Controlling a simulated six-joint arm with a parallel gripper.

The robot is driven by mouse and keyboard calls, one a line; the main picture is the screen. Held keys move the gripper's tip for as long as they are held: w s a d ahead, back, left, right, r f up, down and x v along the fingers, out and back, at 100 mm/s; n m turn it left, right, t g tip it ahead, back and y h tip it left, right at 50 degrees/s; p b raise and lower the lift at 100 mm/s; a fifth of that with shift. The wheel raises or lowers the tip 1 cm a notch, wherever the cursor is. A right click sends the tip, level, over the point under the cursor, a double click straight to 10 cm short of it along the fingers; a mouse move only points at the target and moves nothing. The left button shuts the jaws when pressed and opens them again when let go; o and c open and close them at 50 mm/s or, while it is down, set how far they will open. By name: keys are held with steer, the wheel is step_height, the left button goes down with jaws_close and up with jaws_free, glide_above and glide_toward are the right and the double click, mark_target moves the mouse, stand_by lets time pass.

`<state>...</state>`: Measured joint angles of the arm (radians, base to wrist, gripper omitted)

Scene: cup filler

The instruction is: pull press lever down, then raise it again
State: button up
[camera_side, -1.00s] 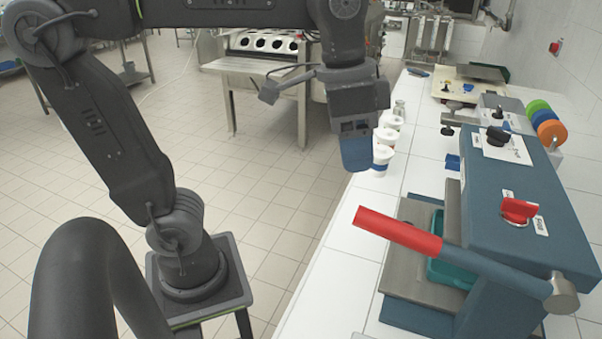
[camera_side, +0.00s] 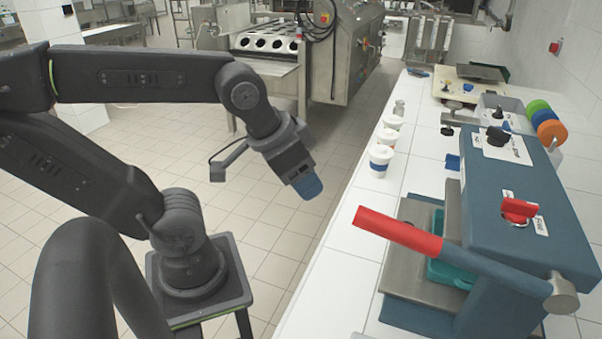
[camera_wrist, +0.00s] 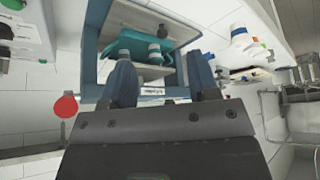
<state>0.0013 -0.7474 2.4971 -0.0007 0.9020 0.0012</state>
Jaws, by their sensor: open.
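The press lever is a blue bar with a red grip (camera_side: 398,232), reaching from a pivot at the lower right of the blue press (camera_side: 530,210) toward the upper left. Its grip end is higher in the side picture than the pivot. In the wrist view a red round shape (camera_wrist: 65,106), likely the grip's end, shows at the left. My gripper (camera_side: 309,187) hangs over the floor, left of the counter edge, apart from the lever. In the wrist view my gripper's fingers (camera_wrist: 163,72) are spread and empty, with the press beyond them.
A teal tray (camera_side: 450,273) sits under the press. White cups (camera_side: 381,158) stand along the counter's left edge behind the lever. A red knob (camera_side: 519,209) is on the press top. Bare white counter (camera_side: 335,270) lies left of the press.

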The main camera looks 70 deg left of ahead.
steer(key=shift+r, duration=0.1)
steer(key=m+g+h, duration=0.2)
steer(key=m+g, duration=0.5)
steer(key=m, duration=0.2)
glide_toward(392, 219)
steer(key=x, duration=1.1)
steer(key=shift+c, duration=0.5)
jaws_close()
